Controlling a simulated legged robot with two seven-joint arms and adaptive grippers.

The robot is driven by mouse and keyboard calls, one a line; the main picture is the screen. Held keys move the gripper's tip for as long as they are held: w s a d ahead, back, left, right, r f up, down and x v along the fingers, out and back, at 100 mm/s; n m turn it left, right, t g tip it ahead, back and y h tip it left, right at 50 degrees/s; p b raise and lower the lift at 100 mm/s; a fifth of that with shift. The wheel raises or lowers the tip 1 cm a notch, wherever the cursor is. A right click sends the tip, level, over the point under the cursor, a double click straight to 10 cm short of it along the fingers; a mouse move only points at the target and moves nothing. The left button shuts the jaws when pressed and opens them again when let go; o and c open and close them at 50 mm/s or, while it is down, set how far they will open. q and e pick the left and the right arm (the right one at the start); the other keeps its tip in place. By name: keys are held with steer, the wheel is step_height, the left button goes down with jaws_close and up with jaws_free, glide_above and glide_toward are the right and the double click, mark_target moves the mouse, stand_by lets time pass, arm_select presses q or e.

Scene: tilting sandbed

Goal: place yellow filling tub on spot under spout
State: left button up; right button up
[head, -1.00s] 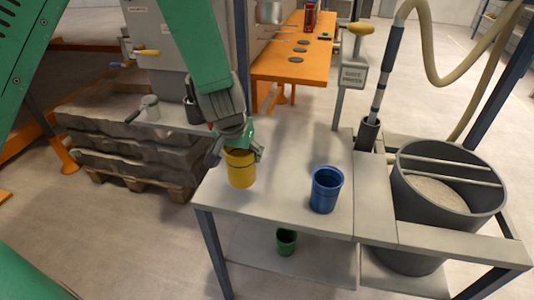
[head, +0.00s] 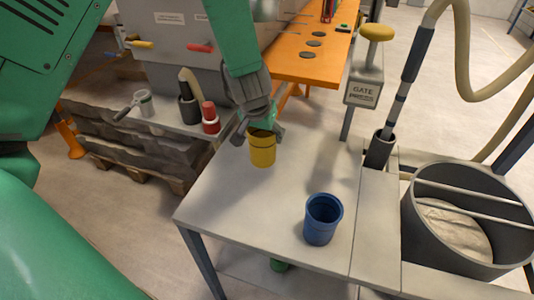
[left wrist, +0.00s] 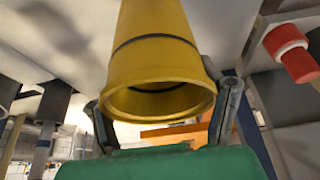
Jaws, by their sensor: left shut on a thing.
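The yellow filling tub (head: 262,152) is upright in my left gripper (head: 260,128), at the back left part of the grey table. I cannot tell whether its base touches the table top. In the left wrist view the yellow tub (left wrist: 160,60) fills the middle, with a finger of my left gripper (left wrist: 165,108) on each side of its rim. Its open mouth faces the camera. I cannot make out a spout or a marked spot in these views. My right gripper does not show.
A blue tub (head: 321,222) stands on the grey table (head: 225,200) to the front right. A grey bin of sand (head: 460,225) stands at right. A gate post with a yellow knob (head: 377,33) stands behind the table. An orange bench (head: 290,62) lies beyond.

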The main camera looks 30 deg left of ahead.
mark_target(259, 149)
arm_select(q)
step_height(259, 149, down, 2)
steer(key=shift+w+a, duration=0.1)
steer(key=shift+a, duration=0.05)
steer(key=shift+d+f+b, duration=0.15)
steer(key=shift+f+b, duration=0.05)
steer(key=shift+f, duration=0.65)
steer(key=shift+d+f+b, duration=0.1)
steer(key=shift+f+b, duration=0.1)
steer(key=shift+f, duration=0.65)
steer(key=o, duration=1.3)
steer(key=shift+a+f, duration=0.1)
steer(key=shift+a, duration=0.05)
steer(key=p+v, duration=0.2)
steer(key=v, duration=1)
